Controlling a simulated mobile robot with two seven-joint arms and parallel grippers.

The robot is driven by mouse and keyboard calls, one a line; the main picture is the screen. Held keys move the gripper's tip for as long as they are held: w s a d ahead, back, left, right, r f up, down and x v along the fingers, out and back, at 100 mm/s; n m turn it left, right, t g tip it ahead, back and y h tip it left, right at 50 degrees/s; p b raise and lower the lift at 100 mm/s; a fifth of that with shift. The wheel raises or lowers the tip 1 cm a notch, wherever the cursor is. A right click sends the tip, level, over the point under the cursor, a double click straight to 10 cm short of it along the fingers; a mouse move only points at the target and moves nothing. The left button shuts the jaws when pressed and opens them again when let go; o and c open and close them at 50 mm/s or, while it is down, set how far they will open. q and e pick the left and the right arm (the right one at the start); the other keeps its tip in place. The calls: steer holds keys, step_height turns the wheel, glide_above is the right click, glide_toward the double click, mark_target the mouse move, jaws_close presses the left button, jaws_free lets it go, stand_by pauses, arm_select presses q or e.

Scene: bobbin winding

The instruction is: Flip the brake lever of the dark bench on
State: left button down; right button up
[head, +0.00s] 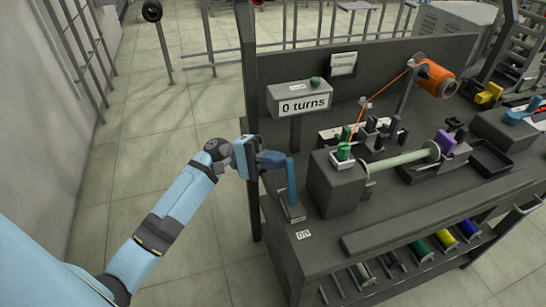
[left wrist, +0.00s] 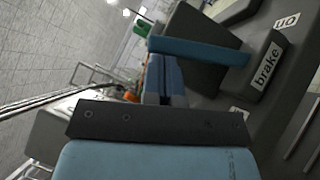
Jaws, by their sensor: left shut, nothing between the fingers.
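The brake lever (head: 291,182) is a blue bar standing up from a small grey base (head: 291,213) at the left front of the dark bench (head: 335,258). An ON label (head: 303,234) lies on the bench in front of the base. In the left wrist view the lever (left wrist: 200,51) rises from the base marked "brake" (left wrist: 266,68), with the ON label (left wrist: 287,21) beyond it. My left gripper (head: 280,160) is shut and empty, its fingertips close to the lever's upper end; I cannot tell whether they touch. My right gripper is out of view.
A grey box (head: 335,190) with a green spool (head: 344,152) stands right of the lever. A sign reading "0 turns" (head: 303,105) stands behind on a post. An orange spool (head: 436,78) feeds a thread. Open floor (head: 150,120) lies left of the bench.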

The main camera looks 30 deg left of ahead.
arm_select(q)
steer(key=shift+r, duration=0.1)
steer(key=shift+s+d+r+m+y, duration=0.15)
steer(key=shift+m+y, duration=0.15)
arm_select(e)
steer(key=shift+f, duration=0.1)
arm_select(q)
steer(key=s+d+r+m+y+p, duration=0.2)
steer(key=s+d+m+y+p, duration=0.2)
steer(key=m+y+p, duration=0.1)
steer(key=shift+s+d, duration=0.15)
steer(key=shift+d, duration=0.25)
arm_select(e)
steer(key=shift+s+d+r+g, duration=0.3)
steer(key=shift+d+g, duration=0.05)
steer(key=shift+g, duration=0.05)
arm_select(q)
steer(key=shift+f, duration=0.1)
stand_by(0.4)
steer(key=shift+g, duration=0.3)
